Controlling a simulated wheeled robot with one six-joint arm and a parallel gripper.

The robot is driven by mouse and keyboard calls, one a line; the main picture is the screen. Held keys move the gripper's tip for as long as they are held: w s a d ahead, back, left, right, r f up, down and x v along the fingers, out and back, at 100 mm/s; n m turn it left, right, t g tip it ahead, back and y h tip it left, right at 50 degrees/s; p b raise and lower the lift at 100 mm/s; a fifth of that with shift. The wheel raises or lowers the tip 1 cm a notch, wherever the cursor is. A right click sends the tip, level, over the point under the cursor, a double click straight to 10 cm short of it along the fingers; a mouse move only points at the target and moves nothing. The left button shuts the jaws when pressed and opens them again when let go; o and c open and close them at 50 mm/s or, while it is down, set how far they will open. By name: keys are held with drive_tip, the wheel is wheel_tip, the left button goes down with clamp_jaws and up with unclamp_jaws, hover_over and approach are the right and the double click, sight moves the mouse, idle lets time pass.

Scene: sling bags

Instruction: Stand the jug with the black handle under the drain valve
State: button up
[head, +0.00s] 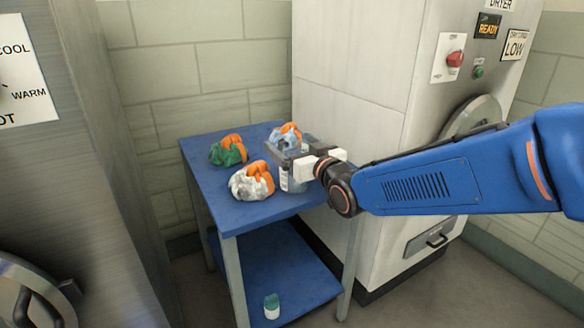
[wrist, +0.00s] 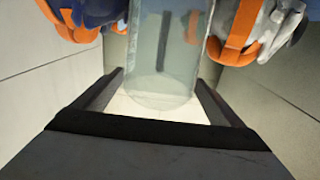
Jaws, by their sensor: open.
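A clear, see-through jug (head: 290,181) stands on the blue table (head: 222,203) near its right edge, partly hidden by my gripper. In the wrist view the jug (wrist: 160,72) fills the space between my two fingers. A dark upright strip (wrist: 163,42) shows on or through it; I cannot tell for sure that this is the black handle. My gripper (head: 303,163) is open, with its fingers on either side of the jug; it also shows in the wrist view (wrist: 158,95). Contact between fingers and jug cannot be made out. I see no drain valve.
Close around the jug are a blue-orange bag (head: 286,134), a green-orange bag (head: 228,151) and a white-orange bag (head: 251,182). A small green-capped bottle (head: 271,305) stands on the lower shelf. The dryer cabinet (head: 350,125) rises just behind the table; a grey machine (head: 75,180) stands left.

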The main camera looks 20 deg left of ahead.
sight(287, 141)
drive_tip(key=shift+f+x, duration=0.15)
drive_tip(key=shift+x, duration=1.05)
drive_tip(key=shift+f+x, duration=0.15)
drive_tip(key=shift+x, duration=1)
drive_tip(key=shift+w+d, duration=0.1)
drive_tip(key=c, duration=1.6)
